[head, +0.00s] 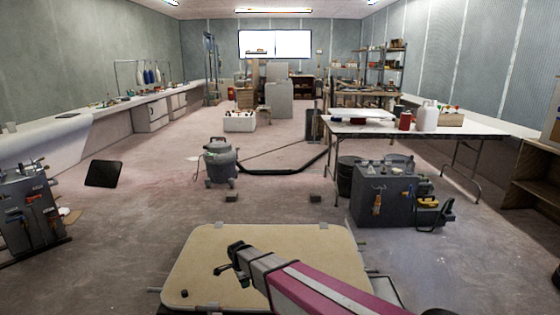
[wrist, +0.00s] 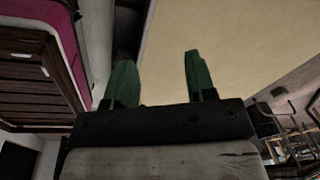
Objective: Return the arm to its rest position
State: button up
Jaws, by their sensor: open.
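My arm (head: 315,288), with a magenta and grey link, reaches in from the lower right in the head view. Its dark end lies over a beige panel (head: 205,255) with rounded corners. In the wrist view my gripper (wrist: 157,62) shows two green fingers standing well apart, with nothing between them. The beige surface (wrist: 225,35) fills the upper right behind them. A magenta part and brown slatted shape show at the left of the wrist view. The gap between fingers and panel cannot be judged.
A grey vacuum (head: 220,162) with a black hose stands on the floor ahead. A dark tool box (head: 385,195) and a white-topped table (head: 350,129) are at right. A tool rack (head: 28,212) is at left. Open floor lies left of the panel.

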jog(key=s+d+r+n, duration=0.4)
jog(key=d+r, duration=0.1)
jog(key=d, duration=0.6)
jog(key=s+d+r+n+g, duration=0.1)
jog(key=s+d+r+n, duration=0.2)
jog(key=d, duration=0.9)
jog(key=s+d+r+n, duration=0.4)
jog(key=d+r, duration=0.3)
jog(key=d, duration=0.5)
jog(key=shift+s+d+n+g, duration=0.15)
jog(key=shift+s+n+g, duration=0.15)
jog(key=shift+n, duration=0.5)
jog(key=shift+r, duration=0.1)
